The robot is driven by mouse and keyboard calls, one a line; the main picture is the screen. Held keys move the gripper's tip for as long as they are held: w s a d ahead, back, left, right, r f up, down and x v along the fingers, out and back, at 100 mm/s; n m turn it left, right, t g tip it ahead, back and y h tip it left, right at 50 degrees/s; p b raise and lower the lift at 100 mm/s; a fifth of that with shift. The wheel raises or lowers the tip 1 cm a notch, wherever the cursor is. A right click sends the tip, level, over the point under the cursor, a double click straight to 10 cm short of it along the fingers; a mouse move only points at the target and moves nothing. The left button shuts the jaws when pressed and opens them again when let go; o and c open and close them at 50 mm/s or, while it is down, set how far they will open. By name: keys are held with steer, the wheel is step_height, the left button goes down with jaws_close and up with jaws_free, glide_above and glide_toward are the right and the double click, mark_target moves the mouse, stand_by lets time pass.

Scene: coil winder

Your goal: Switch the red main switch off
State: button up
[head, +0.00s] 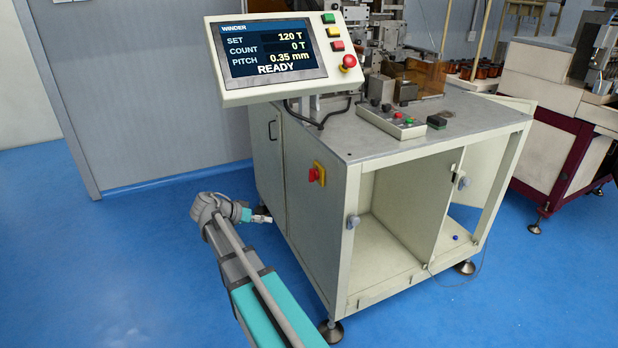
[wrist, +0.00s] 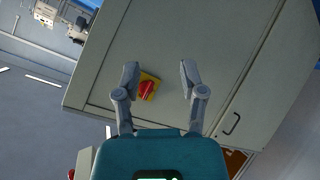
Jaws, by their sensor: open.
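The red main switch (head: 313,175) sits on a yellow plate on the left side panel of the cream machine cabinet (head: 335,265). In the wrist view the red switch (wrist: 147,89) shows on its yellow plate, a little left of the middle between the fingers and beyond them. Its handle looks slanted in that view. My gripper (wrist: 158,75) is open and empty, facing the cabinet panel. In the head view my gripper (head: 262,217) is left of the cabinet and lower than the switch, apart from it.
A tilted control screen (head: 275,55) reading READY, with buttons and a red knob (head: 348,62), hangs above the cabinet's left side. A small button box (head: 392,121) lies on the cabinet top. Blue floor (head: 130,260) is clear at the left. A cabinet door (head: 490,165) stands open.

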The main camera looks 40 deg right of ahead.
mark_target(313, 175)
steer(key=w+d+r+m+g+h+b, duration=0.2)
steer(key=w+d+r+m+h, duration=0.4)
steer(key=w+d+r+m, duration=0.1)
steer(key=shift+d+r+m+h, duration=0.2)
steer(key=shift+d+m+h, duration=0.1)
steer(key=shift+d+m, duration=0.3)
steer(key=x, duration=1.3)
steer(key=shift+s+d, duration=0.2)
steer(key=shift+d, duration=0.1)
